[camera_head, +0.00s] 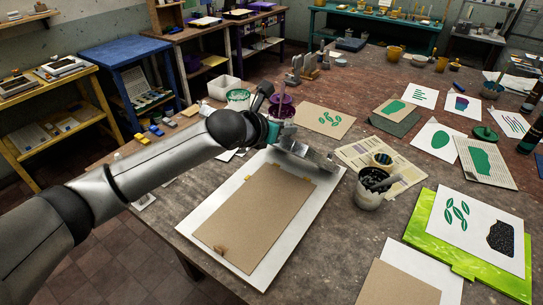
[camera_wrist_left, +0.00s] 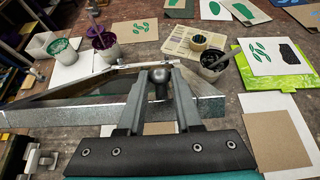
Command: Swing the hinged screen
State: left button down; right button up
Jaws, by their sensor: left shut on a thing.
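The hinged screen shows in the wrist view as a grey metal frame (camera_wrist_left: 70,108), seen at a low slant. A dark round knob (camera_wrist_left: 158,82) stands at the frame. My left gripper (camera_wrist_left: 159,75) is shut on this knob, one finger on each side. In the head view my left gripper (camera_head: 316,157) is at the far edge of a pale board (camera_head: 200,222) with a brown sheet (camera_head: 255,212) on it. My arm and gripper hide most of the frame there, so its exact tilt cannot be told. My right gripper is not in view.
A grey pot with a dark mix (camera_head: 369,197) stands close right of the gripper. A purple pot (camera_head: 281,107) and a white tub (camera_head: 238,98) stand behind it. A bright green tray (camera_head: 425,235) lies at the right. Printed sheets cover the far right table.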

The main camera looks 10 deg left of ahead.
pick_arm(q)
jog(key=s+a+f+b, duration=0.2)
jog(key=s+a+f, duration=0.1)
jog(key=s+f, duration=0.5)
jog(key=shift+f, duration=0.7)
jog(key=s+a+f+b, duration=0.1)
jog(key=s+f+b, duration=0.2)
jog(key=f, duration=0.3)
jog(key=s+a+f+b, duration=0.1)
jog(key=s+f+b, duration=0.2)
jog(key=f, duration=0.4)
jog(key=shift+s+a+b, duration=0.15)
jog(key=shift+s+b, duration=0.15)
jog(key=shift+b, duration=0.45)
jog(key=shift+r, duration=0.15)
